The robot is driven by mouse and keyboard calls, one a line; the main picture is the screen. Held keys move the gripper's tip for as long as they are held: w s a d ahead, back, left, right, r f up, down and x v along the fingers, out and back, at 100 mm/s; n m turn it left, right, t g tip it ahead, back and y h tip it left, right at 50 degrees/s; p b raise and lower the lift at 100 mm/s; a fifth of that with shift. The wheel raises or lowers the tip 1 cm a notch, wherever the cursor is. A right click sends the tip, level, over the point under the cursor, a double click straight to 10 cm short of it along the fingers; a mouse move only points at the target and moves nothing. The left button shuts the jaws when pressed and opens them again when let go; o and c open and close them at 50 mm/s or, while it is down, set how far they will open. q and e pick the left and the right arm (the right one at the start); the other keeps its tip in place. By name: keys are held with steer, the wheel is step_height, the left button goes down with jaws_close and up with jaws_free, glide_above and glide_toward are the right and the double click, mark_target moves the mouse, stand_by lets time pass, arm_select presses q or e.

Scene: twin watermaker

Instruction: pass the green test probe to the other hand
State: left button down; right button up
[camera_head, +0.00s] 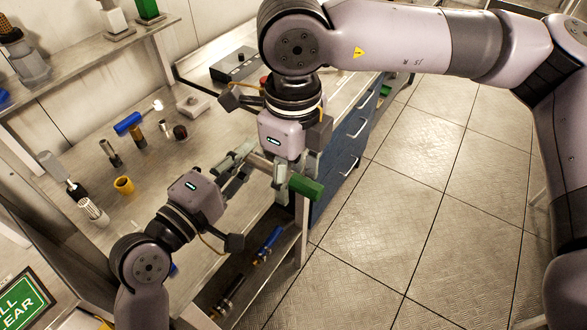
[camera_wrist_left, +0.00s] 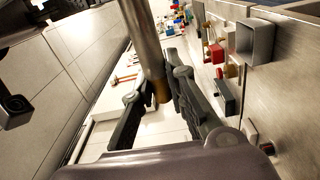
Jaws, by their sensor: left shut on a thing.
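The green test probe (camera_head: 307,188) has a thick green handle, which shows in the head view near the bench's front edge. Its metal shaft runs left from the handle to my left gripper (camera_head: 241,160), which is shut on it. In the left wrist view a grey metal rod with a brownish end (camera_wrist_left: 150,50) lies between the left fingers (camera_wrist_left: 160,96); no green shows there. My right gripper (camera_head: 291,172) points down from above, its fingers right by the handle. The handle partly covers the fingertips, so I cannot tell whether they grip it.
The metal bench (camera_head: 160,185) holds a blue-handled tool (camera_head: 128,123), a yellow ring-like cup (camera_head: 124,185), a ribbed pale knob (camera_head: 93,210) and a grey control box (camera_head: 234,66). Blue drawers (camera_head: 345,150) stand behind the right gripper. The tiled floor at right is clear.

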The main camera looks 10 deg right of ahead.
jaws_close()
arm_select(q)
steer(key=c, duration=1.5)
jaws_free()
